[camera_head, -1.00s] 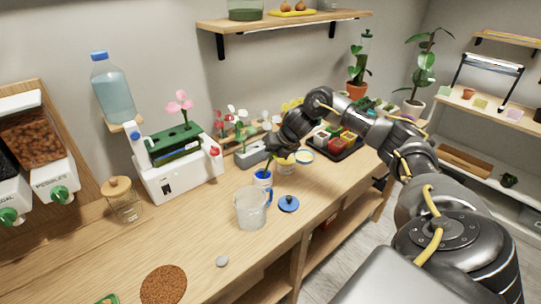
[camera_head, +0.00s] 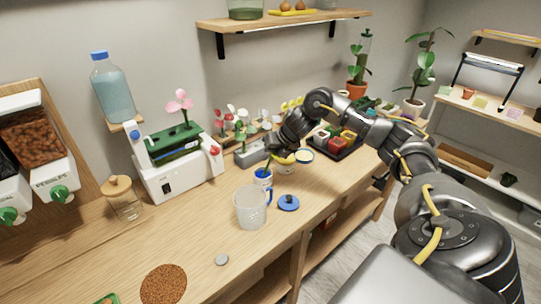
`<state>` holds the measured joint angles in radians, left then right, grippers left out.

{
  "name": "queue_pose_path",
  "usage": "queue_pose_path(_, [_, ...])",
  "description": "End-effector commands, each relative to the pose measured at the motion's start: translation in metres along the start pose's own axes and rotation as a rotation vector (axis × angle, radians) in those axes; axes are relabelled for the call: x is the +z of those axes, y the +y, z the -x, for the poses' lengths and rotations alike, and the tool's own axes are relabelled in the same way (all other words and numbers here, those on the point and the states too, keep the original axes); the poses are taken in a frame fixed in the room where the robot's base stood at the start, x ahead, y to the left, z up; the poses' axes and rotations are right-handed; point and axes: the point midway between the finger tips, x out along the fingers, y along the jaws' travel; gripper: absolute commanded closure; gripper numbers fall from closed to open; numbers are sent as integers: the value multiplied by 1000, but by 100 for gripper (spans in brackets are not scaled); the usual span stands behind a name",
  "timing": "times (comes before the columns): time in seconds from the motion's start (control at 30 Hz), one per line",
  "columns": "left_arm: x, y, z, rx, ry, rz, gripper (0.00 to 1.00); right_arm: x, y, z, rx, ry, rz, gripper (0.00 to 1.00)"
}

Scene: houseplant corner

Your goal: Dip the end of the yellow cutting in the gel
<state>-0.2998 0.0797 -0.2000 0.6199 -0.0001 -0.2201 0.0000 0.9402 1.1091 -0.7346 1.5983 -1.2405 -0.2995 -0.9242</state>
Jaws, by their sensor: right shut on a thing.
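My right gripper (camera_head: 271,155) reaches in from the right and points down over the small white jar of blue gel (camera_head: 263,179). It is shut on a cutting, whose green stem (camera_head: 268,166) shows below the fingers, at the jar's mouth. Whether the stem's end touches the gel is too small to tell. A yellow bloom (camera_head: 291,104) shows behind the right wrist; I cannot tell whether it belongs to the held cutting. The blue lid (camera_head: 288,203) lies on the bench in front of the jar. My left gripper is not in view.
A clear jug (camera_head: 252,208) stands close in front of the gel jar. Small bowls (camera_head: 304,157) and a black tray of pots (camera_head: 345,146) are to the right. A white machine (camera_head: 180,170) stands to the left.

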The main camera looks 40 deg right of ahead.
Motion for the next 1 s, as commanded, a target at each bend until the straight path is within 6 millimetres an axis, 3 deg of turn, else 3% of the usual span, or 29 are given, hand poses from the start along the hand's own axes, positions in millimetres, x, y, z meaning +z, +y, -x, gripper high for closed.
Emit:
queue_pose_path(0.47, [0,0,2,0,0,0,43,-1,0,1,-2,5,1,100])
queue_pose_path(1.0, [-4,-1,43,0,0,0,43,20,16,40,-1,2,1,100])
